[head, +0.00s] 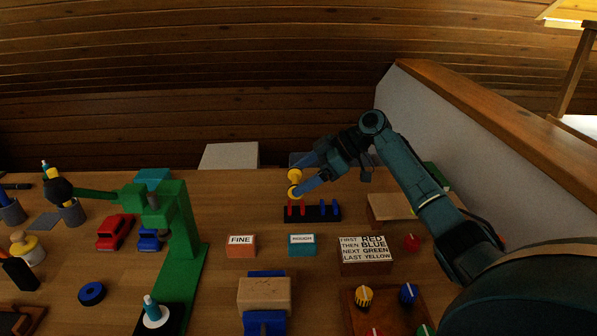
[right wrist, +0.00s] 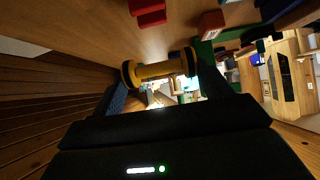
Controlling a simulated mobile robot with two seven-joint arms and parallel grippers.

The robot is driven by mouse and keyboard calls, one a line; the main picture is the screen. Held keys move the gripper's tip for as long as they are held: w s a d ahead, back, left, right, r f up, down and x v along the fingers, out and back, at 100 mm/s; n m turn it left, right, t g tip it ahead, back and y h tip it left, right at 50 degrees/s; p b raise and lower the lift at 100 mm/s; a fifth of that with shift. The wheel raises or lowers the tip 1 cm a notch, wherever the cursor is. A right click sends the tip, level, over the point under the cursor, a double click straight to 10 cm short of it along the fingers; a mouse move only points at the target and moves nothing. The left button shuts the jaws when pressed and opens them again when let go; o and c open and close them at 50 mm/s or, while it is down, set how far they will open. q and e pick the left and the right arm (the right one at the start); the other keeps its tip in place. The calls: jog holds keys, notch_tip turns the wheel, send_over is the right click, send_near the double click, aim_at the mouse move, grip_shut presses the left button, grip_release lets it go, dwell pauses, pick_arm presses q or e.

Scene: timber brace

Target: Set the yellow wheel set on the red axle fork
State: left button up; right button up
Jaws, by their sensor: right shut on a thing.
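The yellow wheel set (head: 294,175) is a short bar with a wheel at each end. It shows in the head view and, across the middle, in the right wrist view (right wrist: 158,70). My right gripper (head: 299,182) is shut on it. In the head view the wheel set appears right at the tops of the red axle fork (head: 290,210), at the left end of a dark base (head: 322,216) that also carries blue prongs. I cannot tell whether the wheel set touches the fork or hangs just above it. My left gripper is not in view.
A green stand (head: 185,240) rises to the left, with a red car (head: 115,231) and a blue car (head: 150,239) near it. In front are FINE (head: 240,246) and ROUGH (head: 301,245) blocks and a sign reading red, blue, green, yellow (head: 364,255). A wooden block (head: 390,206) stands right of the base.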

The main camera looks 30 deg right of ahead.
aim_at(303, 204)
jog(key=shift+s+f+b, duration=0.1)
jog(key=shift+f+b, duration=0.3)
jog(key=shift+f, duration=0.2)
notch_tip(303, 204, down, 2)
jog(key=shift+b, duration=0.85)
jog(key=shift+f+b, duration=0.95)
jog(key=shift+f, duration=0.35)
jog(key=shift+f+b, duration=0.4)
jog(key=shift+f, duration=0.35)
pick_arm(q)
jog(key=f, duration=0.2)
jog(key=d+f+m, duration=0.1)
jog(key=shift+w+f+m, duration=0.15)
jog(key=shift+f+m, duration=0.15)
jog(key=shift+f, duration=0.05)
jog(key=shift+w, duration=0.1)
pick_arm(e)
jog(key=o, duration=1)
jog(key=shift+r, duration=0.1)
